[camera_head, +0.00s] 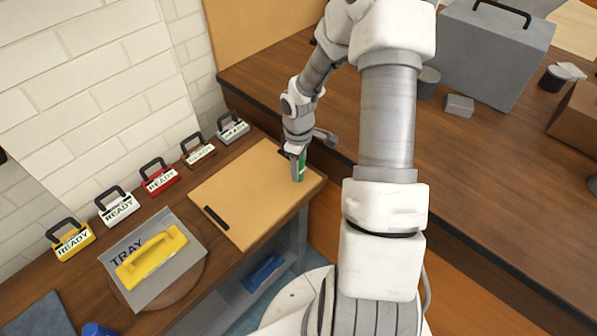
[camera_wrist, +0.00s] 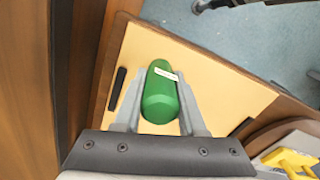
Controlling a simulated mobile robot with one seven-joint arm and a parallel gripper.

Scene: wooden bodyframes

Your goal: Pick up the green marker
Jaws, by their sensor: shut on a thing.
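The green marker (camera_wrist: 160,97) is between the two fingers of my gripper (camera_wrist: 158,118) in the wrist view, with a finger against each side. A small white label shows near its far end. In the head view the green marker (camera_head: 301,166) shows as a green strip at my gripper (camera_head: 298,172), over the right part of the tan board (camera_head: 235,190). My gripper is shut on it. Part of the marker is hidden by a finger in the head view. I cannot tell whether its lower end touches the board.
A black bar (camera_head: 216,218) lies on the board's left part. A grey tray sheet (camera_head: 186,222) with a yellow handled tool (camera_head: 150,256) is at the left. Several READY-labelled blocks, such as the red one (camera_head: 160,178), line the wall. A grey box (camera_head: 490,50) stands on the right table.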

